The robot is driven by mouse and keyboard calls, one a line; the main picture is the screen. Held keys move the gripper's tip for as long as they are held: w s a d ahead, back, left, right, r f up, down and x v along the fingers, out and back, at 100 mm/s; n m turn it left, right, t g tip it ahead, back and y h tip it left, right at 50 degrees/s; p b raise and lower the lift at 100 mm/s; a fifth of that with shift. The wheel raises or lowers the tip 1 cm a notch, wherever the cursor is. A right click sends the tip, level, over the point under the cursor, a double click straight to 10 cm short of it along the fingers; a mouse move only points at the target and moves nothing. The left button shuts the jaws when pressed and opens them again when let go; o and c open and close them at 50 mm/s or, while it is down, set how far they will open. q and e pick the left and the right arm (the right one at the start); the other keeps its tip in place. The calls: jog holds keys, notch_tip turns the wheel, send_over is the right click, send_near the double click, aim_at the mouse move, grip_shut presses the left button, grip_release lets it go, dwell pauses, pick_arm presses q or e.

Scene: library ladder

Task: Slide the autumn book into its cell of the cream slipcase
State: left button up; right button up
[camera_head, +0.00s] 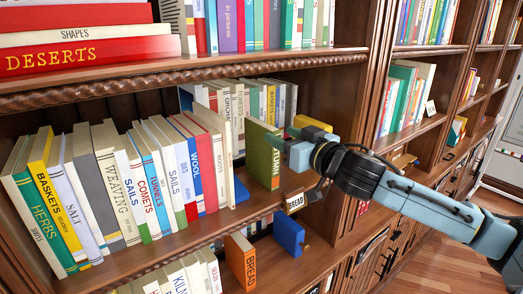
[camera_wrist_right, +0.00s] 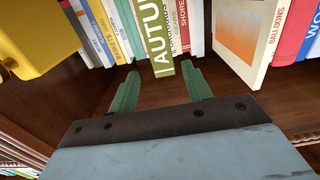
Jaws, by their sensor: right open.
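The autumn book (camera_head: 264,158) is green with pale lettering and stands upright on the middle shelf, its spine facing out. My right gripper (camera_head: 293,154) is beside its spine. In the right wrist view the book (camera_wrist_right: 155,38) shows beyond and between the two open fingertips of the gripper (camera_wrist_right: 160,72). A visible gap lies on each side of the spine, and I cannot tell whether a finger touches it. I cannot clearly make out the cream slipcase; a cream panel with an orange picture (camera_wrist_right: 245,38) may be part of it. My left gripper is not in view.
A row of books (camera_head: 125,185) fills the shelf to the left. A yellow block (camera_head: 313,124) stands close behind my gripper. The orange "BREAD" book (camera_head: 241,262) and a blue block (camera_head: 288,236) are below. The upper shelf edge (camera_head: 190,80) runs overhead.

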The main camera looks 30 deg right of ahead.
aim_at(268, 126)
jog(key=shift+w+a+p, duration=0.25)
jog(key=shift+w+p, duration=0.4)
jog(key=shift+w, duration=0.6)
jog(key=shift+w+a+p, duration=0.25)
jog(key=shift+w+p, duration=0.35)
jog(key=shift+w, duration=0.65)
jog(key=shift+w+f, duration=0.1)
jog(key=shift+w, duration=0.35)
grip_shut()
